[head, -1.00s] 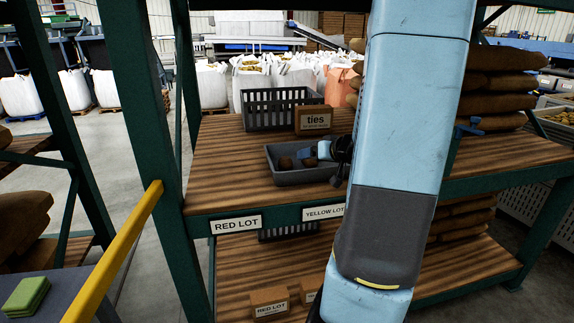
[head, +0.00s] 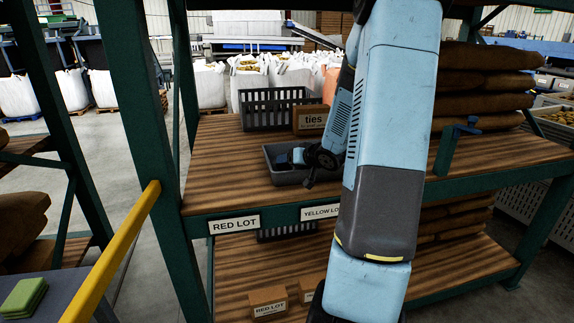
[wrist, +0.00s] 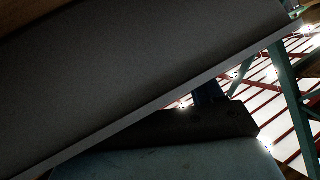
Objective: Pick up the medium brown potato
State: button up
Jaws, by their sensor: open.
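A dark grey tray (head: 291,179) sits on the upper wooden shelf behind the YELLOW LOT label. My gripper (head: 290,158) is open, its blue fingers low over or inside the tray. No potato can be made out in the head view now; the gripper covers much of the tray's inside. In the wrist view a large dark grey surface fills the upper left, and no potato shows there.
A grey slatted crate (head: 268,112) and a cardboard box marked ties (head: 310,120) stand behind the tray. A green rack post (head: 136,120) and a yellow rail (head: 115,250) are at left. Sacks (head: 485,85) are stacked at right. The shelf left of the tray is clear.

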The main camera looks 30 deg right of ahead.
jog(key=shift+x, duration=1.3)
jog(key=c, duration=0.8)
jog(key=shift+c, duration=0.2)
